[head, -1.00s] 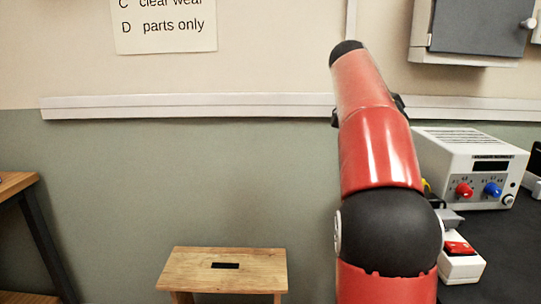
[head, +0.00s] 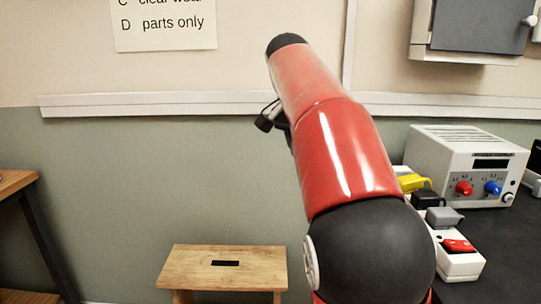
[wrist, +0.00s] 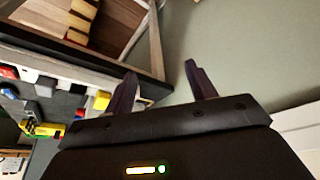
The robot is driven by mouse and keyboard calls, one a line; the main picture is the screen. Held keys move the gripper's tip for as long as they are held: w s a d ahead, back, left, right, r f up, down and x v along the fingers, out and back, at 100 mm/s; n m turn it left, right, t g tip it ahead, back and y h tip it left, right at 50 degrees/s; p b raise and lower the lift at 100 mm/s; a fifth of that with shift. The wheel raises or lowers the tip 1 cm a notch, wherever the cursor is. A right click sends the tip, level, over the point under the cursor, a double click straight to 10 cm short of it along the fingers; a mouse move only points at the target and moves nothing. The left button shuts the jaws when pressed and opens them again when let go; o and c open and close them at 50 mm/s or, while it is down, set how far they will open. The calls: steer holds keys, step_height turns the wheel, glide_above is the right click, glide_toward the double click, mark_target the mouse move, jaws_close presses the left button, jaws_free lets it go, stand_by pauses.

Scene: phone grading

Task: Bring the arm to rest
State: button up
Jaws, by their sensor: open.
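My red and black arm (head: 345,150) is raised in the middle of the head view, leaning up and to the left in front of the wall. A small black part shows at its left side, but I cannot make out the gripper there. In the wrist view my gripper (wrist: 159,74) is open, with its two dark fingers apart and nothing between them. Beyond the fingers are the grey-green wall and a dark frame edge.
A wooden stool (head: 222,268) stands low against the wall. At the right, a bench holds a white power supply (head: 465,165) and a white power strip (head: 460,264) with plugs. A grey wall cabinet (head: 478,27) hangs above. Another table (head: 18,183) is at the left.

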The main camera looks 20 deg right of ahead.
steer(key=a+n+y, duration=0.2)
steer(key=a+n, duration=0.2)
steer(key=a, duration=0.3)
steer(key=s+a+f+n+t+y, duration=0.1)
steer(key=s+a+f+n+t, duration=0.2)
steer(key=s+f, duration=1.8)
steer(key=s+n, duration=0.3)
steer(key=n, duration=0.1)
steer(key=shift+a+f+n+y, duration=0.3)
steer(key=shift+a+f, duration=0.05)
steer(key=shift+c, duration=0.4)
